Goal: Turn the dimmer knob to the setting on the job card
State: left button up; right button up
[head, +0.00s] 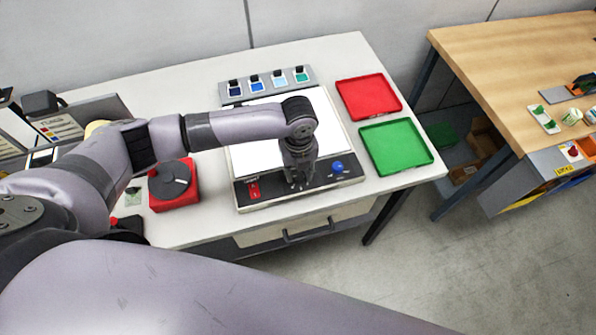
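A light panel with a bright white top (258,157) stands on the white table. Its dark front strip carries a round blue knob (337,167) at the right and a red switch (254,190) at the left. My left gripper (299,184) points down over this strip, just left of the blue knob and apart from it in the picture. Its fingers are small and dark, and their gap is unclear. A grey board with print and coloured squares (62,127) stands at the far left, partly hidden by my arm; its text is unreadable. My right gripper is out of view.
A red box with a black dial (175,183) sits left of the panel. Red (368,97) and green (397,147) trays lie at the right. A rack with several colour samples (267,86) stands behind. A wooden table (515,60) is farther right.

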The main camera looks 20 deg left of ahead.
aim_at(298, 176)
pick_arm(q)
jog(key=shift+o, duration=1.4)
jog(key=shift+s+f, duration=0.1)
jog(key=shift+f, duration=0.05)
notch_tip(298, 176, up, 12)
